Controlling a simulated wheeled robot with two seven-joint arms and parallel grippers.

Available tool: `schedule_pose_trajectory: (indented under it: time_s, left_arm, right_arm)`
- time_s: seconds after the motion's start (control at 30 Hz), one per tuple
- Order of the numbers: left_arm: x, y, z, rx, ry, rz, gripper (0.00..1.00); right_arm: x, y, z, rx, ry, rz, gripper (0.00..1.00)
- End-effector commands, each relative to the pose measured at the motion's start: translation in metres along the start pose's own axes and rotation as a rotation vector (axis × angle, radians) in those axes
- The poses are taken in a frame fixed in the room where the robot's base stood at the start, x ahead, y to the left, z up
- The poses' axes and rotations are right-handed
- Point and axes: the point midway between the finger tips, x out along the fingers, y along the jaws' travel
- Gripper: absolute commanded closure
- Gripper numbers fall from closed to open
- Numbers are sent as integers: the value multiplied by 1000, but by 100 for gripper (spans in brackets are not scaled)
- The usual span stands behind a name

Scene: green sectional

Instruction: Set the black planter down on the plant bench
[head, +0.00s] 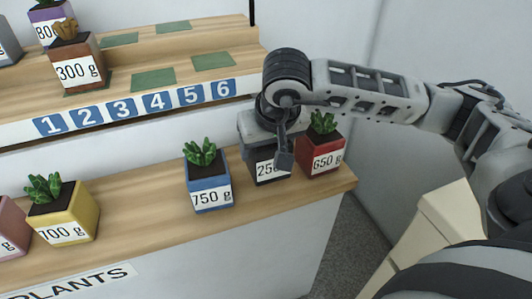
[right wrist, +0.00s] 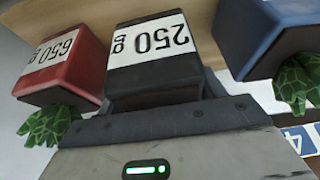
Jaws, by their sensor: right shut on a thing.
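The black planter (head: 270,173), with a white label partly hidden in the head view, is at the right part of the wooden plant bench (head: 140,218), between a blue and a red planter. In the right wrist view the black planter (right wrist: 155,85) shows its whole 250 g label, upside down. My right gripper (head: 268,140) is over its top and shut on it; a dark finger covers part of the label. I cannot tell whether the planter's base touches the bench. My left gripper is not in view.
The blue 750 g planter (head: 207,180) stands close left, the red 650 g planter (head: 321,155) close right near the bench's end. A yellow 700 g planter (head: 63,215) is further left. Behind rises a stepped rack with green pads (head: 153,78) and numbers 1 to 6.

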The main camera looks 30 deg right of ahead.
Motion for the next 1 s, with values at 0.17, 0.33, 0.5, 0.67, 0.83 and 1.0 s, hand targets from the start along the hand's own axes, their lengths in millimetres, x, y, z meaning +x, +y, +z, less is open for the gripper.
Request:
schedule_pose_trajectory:
  time_s: [0.17,0.33,0.5,0.67,0.83,1.0]
  left_arm:
    - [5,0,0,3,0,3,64]
    - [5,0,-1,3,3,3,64]
    - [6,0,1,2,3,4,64]
    - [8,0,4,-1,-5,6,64]
    - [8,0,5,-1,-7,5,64]
    - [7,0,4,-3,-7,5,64]
  right_arm:
    - [17,-1,7,-1,0,-2,62]
    - [17,-1,7,-1,2,-3,62]
    - [18,-2,8,-1,1,-3,62]
    - [19,-1,9,-1,-1,-2,24]
    - [19,-2,9,-1,-1,-2,10]
    - [18,-1,8,-1,-1,-2,10]
